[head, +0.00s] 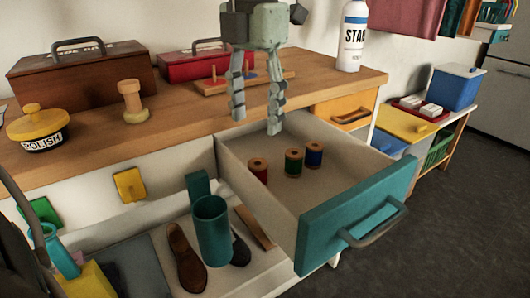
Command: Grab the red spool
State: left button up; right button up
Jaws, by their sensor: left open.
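The red spool (258,172) stands upright in the open drawer (330,207), at the left of a row of three spools. The green spool (293,162) and the blue spool (314,154) stand to its right. My left gripper (256,125) points down with its two fingers apart and nothing between them. Its fingertips show above the red spool in the picture, near the back of the drawer and apart from the spool. My right gripper is not in view.
The drawer's teal front (352,213) and side walls surround the spools. The wooden counter (190,115) behind carries a wooden toolbox (85,78), a red box (195,65), a polish tin (38,125) and a white bottle (353,35). A teal cylinder (212,232) stands left of the drawer.

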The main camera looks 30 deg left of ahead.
aim_at(257, 165)
pick_arm(q)
jog(key=f, duration=0.6)
jog(key=shift+w+a+f, duration=0.1)
jog(key=shift+w+f, duration=0.1)
jog(key=shift+f, duration=0.15)
notch_tip(257, 165, down, 4)
jog(key=shift+w+f, duration=0.1)
jog(key=shift+f, duration=0.5)
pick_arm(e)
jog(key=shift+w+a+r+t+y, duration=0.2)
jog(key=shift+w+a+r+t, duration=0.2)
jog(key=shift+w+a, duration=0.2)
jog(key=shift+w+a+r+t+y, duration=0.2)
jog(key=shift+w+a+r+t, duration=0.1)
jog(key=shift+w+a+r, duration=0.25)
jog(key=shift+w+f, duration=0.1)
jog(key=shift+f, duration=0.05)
pick_arm(q)
jog(key=c, duration=1)
jog(key=shift+c, duration=0.2)
jog(key=shift+r, duration=0.15)
